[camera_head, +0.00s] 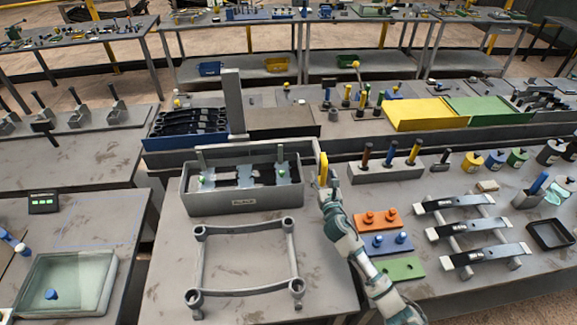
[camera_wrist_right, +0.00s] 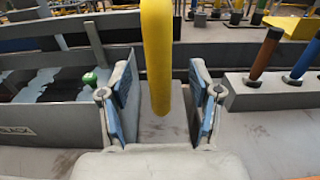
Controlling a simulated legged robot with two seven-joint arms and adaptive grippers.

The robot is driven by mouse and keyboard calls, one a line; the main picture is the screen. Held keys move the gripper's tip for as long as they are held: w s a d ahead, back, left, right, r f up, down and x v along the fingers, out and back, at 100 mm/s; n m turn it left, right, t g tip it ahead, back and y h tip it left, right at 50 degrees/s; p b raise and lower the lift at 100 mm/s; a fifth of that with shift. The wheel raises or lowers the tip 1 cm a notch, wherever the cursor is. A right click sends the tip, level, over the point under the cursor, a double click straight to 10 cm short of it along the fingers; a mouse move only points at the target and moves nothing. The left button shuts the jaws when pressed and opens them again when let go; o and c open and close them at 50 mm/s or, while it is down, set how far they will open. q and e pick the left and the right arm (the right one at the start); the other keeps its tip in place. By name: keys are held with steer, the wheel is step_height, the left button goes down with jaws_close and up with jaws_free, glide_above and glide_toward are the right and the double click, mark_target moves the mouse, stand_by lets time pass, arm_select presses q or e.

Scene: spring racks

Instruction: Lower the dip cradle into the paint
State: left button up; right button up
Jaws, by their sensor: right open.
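The grey paint tank (camera_head: 240,205) stands at the middle of the near table, with a label on its front that reads "BLACK" in the right wrist view. Inside it are dark areas, pale bluish pieces and two grey uprights with green knobs (camera_head: 283,175). These look like the dip cradle, but how deep it sits I cannot tell. A yellow bar handle (camera_wrist_right: 156,60) stands at the tank's right end. My right gripper (camera_wrist_right: 163,103) is open, its blue-padded fingers on either side of the handle's lower end, with gaps showing.
A grey four-socket frame (camera_head: 200,262) lies in front of the tank. A tall grey post (camera_head: 234,100) rises behind it. Right are a peg block (camera_head: 385,173), orange, blue and green plates, and a spring rack (camera_head: 472,232). A shallow glassy tray (camera_head: 66,284) is at left.

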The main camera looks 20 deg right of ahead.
steer(key=shift+p+v, duration=0.6)
steer(key=shift+v, duration=0.6)
steer(key=shift+p+v, duration=0.75)
steer(key=shift+v, duration=1.45)
